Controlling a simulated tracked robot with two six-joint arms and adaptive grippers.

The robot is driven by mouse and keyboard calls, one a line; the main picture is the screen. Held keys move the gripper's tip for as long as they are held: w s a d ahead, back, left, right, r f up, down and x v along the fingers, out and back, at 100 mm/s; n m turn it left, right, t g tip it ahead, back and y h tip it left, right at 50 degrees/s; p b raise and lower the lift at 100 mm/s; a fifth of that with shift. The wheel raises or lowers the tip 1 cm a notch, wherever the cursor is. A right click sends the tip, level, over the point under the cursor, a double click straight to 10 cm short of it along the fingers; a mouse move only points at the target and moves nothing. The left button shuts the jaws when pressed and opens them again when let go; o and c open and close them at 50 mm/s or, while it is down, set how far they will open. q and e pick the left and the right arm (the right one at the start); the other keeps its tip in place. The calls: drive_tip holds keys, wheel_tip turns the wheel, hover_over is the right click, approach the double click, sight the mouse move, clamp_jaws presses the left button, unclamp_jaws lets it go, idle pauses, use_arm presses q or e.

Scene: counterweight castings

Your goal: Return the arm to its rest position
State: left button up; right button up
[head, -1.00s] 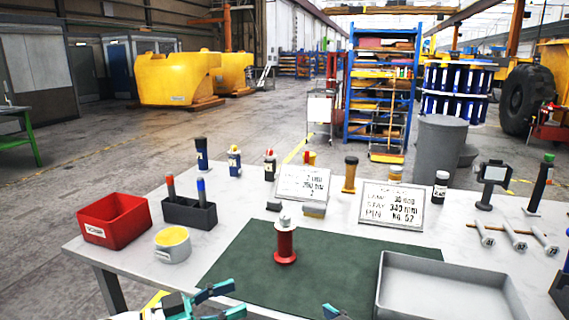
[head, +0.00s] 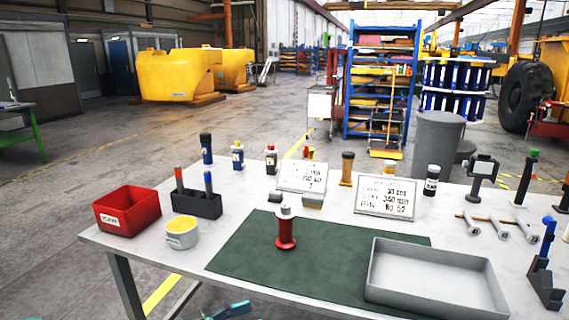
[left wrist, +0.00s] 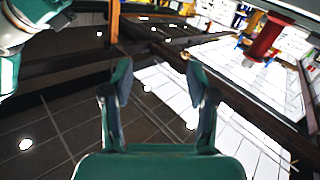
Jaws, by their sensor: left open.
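My left gripper (left wrist: 160,82) is open and empty in the left wrist view, its two dark teal-tipped fingers apart. In the head view only a small teal and blue fingertip (head: 228,310) shows at the bottom edge, in front of the table and apart from its objects; I take it as my left gripper's. The rest of that arm is mostly below the picture. A red spool-shaped part with a grey top (head: 285,228) stands upright on the green mat (head: 235,255). A red part (left wrist: 266,38) also shows at upper right in the left wrist view. My right gripper is not seen.
The table holds a red bin (head: 127,222), a dark holder (head: 196,204) with two markers, a yellow-topped tin (head: 182,238), two sign cards and a grey tray (head: 435,300) at the front right. Bottles and tools stand along the back. The mat's left part is clear.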

use_arm(q)
wheel_tip(320, 180, down, 16)
drive_tip(key=s+n+t+y+p, duration=0.1)
drive_tip(key=s+n+y+p, duration=0.2)
drive_tip(key=n+y, duration=0.45)
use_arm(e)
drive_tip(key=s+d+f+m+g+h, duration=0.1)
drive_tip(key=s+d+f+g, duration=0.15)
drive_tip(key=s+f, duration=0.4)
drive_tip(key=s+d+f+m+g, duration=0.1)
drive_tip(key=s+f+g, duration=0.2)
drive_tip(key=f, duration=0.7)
use_arm(q)
drive_tip(key=s+a+f+n+g+y, duration=0.2)
drive_tip(key=s+f+g, duration=0.2)
drive_tip(key=s+f, duration=0.3)
drive_tip(key=s+a+f+n+g+y, duration=0.2)
drive_tip(key=s+f+g, duration=0.2)
drive_tip(key=s, duration=0.9)
wheel_tip(320, 180, down, 3)
drive_tip(key=shift+a+f, duration=0.1)
drive_tip(key=shift+a, duration=0.05)
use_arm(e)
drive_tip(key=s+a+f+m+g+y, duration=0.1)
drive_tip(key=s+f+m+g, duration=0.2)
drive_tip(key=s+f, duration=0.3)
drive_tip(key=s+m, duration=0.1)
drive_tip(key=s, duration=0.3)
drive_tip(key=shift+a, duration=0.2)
